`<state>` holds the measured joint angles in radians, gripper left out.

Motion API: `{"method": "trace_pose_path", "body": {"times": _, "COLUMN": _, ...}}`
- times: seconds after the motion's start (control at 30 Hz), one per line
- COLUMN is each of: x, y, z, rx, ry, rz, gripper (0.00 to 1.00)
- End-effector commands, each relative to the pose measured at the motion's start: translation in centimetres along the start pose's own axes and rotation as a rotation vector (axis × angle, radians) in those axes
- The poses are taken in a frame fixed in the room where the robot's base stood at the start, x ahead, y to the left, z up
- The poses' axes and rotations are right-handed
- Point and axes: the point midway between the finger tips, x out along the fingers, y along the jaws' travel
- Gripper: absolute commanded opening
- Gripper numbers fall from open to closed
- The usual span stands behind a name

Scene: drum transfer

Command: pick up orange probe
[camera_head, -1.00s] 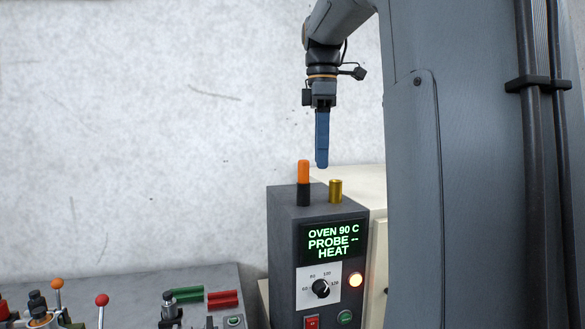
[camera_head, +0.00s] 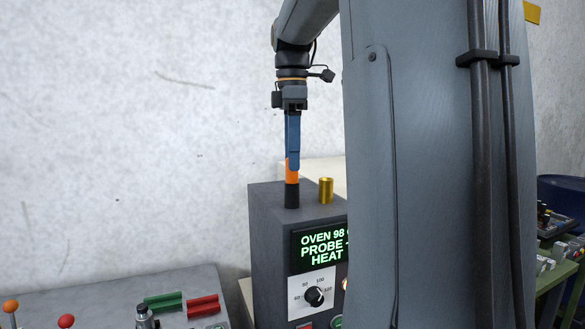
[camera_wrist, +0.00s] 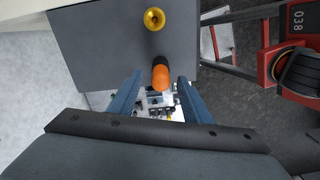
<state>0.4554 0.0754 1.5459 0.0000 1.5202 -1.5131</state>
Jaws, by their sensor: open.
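The orange probe (camera_head: 292,172) stands upright in a black holder (camera_head: 292,196) on top of the grey oven controller box (camera_head: 268,225). My gripper (camera_head: 293,165) points down at the probe, and its blue fingers overlap the upper part of the probe in the head view. In the wrist view my gripper (camera_wrist: 158,84) is open, with a blue finger on each side of the probe (camera_wrist: 161,74). The probe's orange top lies between the fingertips there, with a gap on both sides. Contact is not visible.
A brass cylinder (camera_head: 326,190) stands on the box close to the right of the probe. Panels with levers and red and green bars (camera_head: 203,306) lie at the lower left. A red object marked 038 (camera_wrist: 297,45) is at the right in the wrist view.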

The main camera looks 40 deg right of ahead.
Motion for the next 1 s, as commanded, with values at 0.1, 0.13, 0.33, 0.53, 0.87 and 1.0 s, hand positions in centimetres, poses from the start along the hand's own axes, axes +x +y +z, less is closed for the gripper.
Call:
{"method": "trace_pose_path", "body": {"times": 0.1, "x": 1.3, "y": -0.3, "z": 0.0, "rx": 0.001, "ry": 0.000, "rz": -0.003, "gripper": 0.45}}
{"method": "trace_pose_path", "body": {"times": 0.13, "x": 1.8, "y": -0.2, "z": 0.0, "rx": 0.001, "ry": 0.000, "rz": -0.004, "gripper": 0.45}}
{"method": "trace_pose_path", "body": {"times": 0.33, "x": 3.4, "y": -0.2, "z": 0.0, "rx": 0.002, "ry": 0.000, "rz": -0.001, "gripper": 0.45}}
{"method": "trace_pose_path", "body": {"times": 0.53, "x": 3.4, "y": -0.1, "z": 0.0, "rx": 0.002, "ry": 0.000, "rz": 0.000, "gripper": 0.45}}
{"method": "trace_pose_path", "body": {"times": 0.87, "x": 3.4, "y": -0.1, "z": 0.0, "rx": 0.003, "ry": 0.000, "rz": 0.000, "gripper": 0.00}}
{"method": "trace_pose_path", "body": {"times": 1.0, "x": 3.4, "y": -0.1, "z": 0.0, "rx": 0.003, "ry": 0.000, "rz": 0.000, "gripper": 0.00}}
